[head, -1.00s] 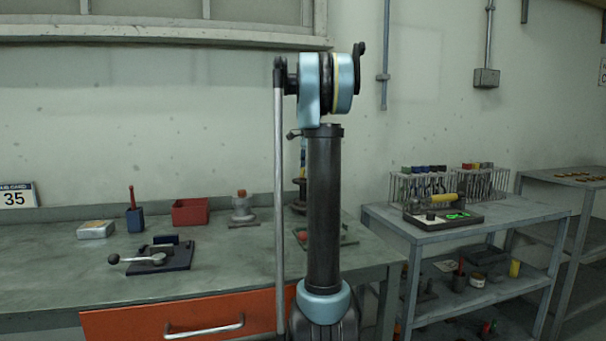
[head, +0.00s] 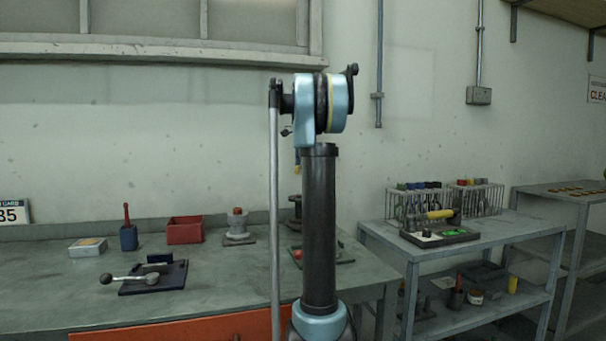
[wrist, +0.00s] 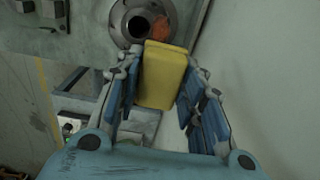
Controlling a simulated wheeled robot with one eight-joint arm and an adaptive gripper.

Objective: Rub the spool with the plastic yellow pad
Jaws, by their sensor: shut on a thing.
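The yellow pad (wrist: 163,75) is a block held between the blue-lined fingers of my gripper (wrist: 160,92) in the wrist view. A dark grey round flanged part, apparently the spool (wrist: 122,22), stands just beyond the pad's far end. It has a dark central bore and an orange rusty patch beside it. The pad overlaps the spool's edge in this view; I cannot tell whether they touch. In the head view, my arm hides most of the gripper. A small yellow tip (head: 298,170) shows left of my arm, above a dark flanged part (head: 295,204) partly hidden behind my arm.
The workbench (head: 215,275) holds a red bin (head: 185,230), a grey flanged fitting (head: 237,227) and a clamp-like fixture (head: 155,277). The wall (wrist: 265,70) is close on the right in the wrist view. A shelf cart (head: 480,250) stands right of the bench.

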